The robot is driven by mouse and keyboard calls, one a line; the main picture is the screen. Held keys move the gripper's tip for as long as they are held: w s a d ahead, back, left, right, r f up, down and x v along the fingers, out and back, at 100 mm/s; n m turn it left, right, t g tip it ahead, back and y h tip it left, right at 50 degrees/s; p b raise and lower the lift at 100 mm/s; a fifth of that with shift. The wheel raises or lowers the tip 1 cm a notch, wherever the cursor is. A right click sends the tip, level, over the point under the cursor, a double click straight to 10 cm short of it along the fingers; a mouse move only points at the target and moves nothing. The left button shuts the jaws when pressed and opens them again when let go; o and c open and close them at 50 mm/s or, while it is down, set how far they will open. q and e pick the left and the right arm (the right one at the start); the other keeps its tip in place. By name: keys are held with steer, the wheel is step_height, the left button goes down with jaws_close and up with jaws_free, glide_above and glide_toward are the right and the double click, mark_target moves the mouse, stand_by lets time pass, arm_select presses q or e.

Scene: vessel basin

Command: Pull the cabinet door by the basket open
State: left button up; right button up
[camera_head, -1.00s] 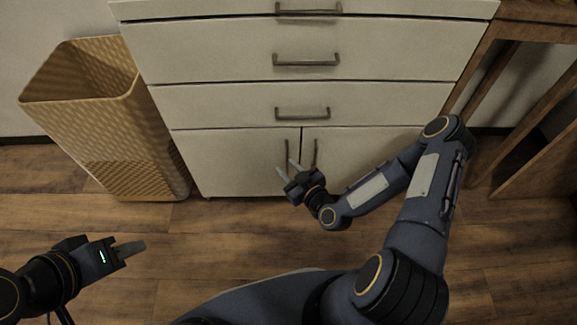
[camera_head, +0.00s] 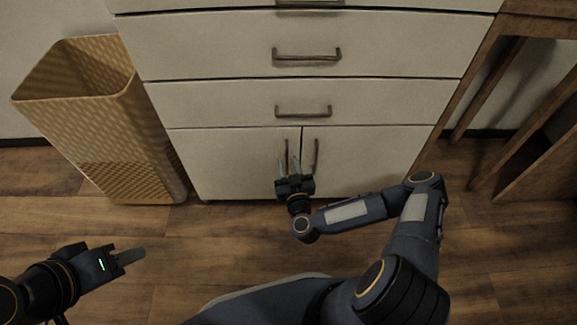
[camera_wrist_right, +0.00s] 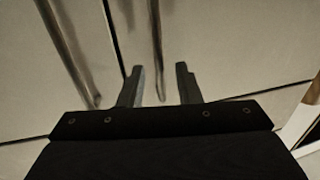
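The cabinet door by the basket is the lower left door (camera_head: 235,165) of the white cabinet. It looks closed, with a vertical bar handle (camera_head: 286,150) near its right edge. My right gripper (camera_head: 288,168) is in front of this handle, fingers pointing at the cabinet. In the right wrist view, its open fingers (camera_wrist_right: 158,86) stand either side of a bar handle (camera_wrist_right: 155,45), with gaps visible. The second handle (camera_wrist_right: 70,50) lies to the left there, past the door seam. My left gripper (camera_head: 130,256) is low at the left, away from the cabinet; its finger gap is unclear.
The woven basket (camera_head: 130,150) stands left of the cabinet, close to its side. The right door (camera_head: 370,160) has its own handle (camera_head: 316,155). Drawers (camera_head: 210,103) are above the doors. A wooden table frame (camera_head: 520,150) stands at the right. Wood floor (camera_head: 150,225) in front is clear.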

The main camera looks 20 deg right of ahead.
steer(key=shift+w, duration=0.25)
steer(key=shift+c, duration=0.3)
jaws_close()
